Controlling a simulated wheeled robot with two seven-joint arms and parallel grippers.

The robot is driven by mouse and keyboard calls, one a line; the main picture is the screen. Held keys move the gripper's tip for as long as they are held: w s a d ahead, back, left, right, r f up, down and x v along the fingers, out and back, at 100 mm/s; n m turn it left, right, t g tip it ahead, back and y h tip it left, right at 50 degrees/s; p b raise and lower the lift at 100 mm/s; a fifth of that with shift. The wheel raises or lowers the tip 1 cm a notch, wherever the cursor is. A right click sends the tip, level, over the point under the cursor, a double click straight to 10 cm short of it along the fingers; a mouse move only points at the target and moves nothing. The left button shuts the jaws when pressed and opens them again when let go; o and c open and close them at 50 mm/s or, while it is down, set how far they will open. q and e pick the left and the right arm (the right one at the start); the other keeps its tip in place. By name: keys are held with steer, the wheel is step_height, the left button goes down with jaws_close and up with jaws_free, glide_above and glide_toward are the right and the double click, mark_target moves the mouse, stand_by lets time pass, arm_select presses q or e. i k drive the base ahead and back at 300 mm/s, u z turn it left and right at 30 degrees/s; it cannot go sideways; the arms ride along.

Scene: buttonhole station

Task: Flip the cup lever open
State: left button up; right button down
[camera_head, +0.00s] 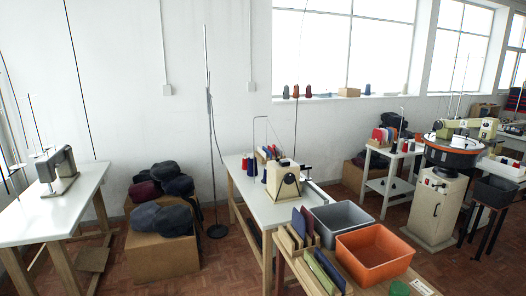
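I cannot pick out a cup lever for certain in the head view. A cream sewing machine (283,180) with dark knobs stands on the white middle table (262,205); any lever on it is too small to tell. Another machine (455,150) at the right has an orange round bowl or ring on a cream cabinet (434,210); whether it carries the lever I cannot tell. Neither of my grippers is in view.
A grey bin (342,218), an orange bin (373,255) and a rack of coloured panels (310,262) fill the near wooden table. Dark caps lie on a cardboard box (162,254). A grey machine (56,170) stands on the left table. Floor shows left of the middle table.

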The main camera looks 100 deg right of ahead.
mark_target(276, 159)
steer(key=z, duration=3.05)
steer(key=i, duration=3.2)
steer(key=z, duration=0.4)
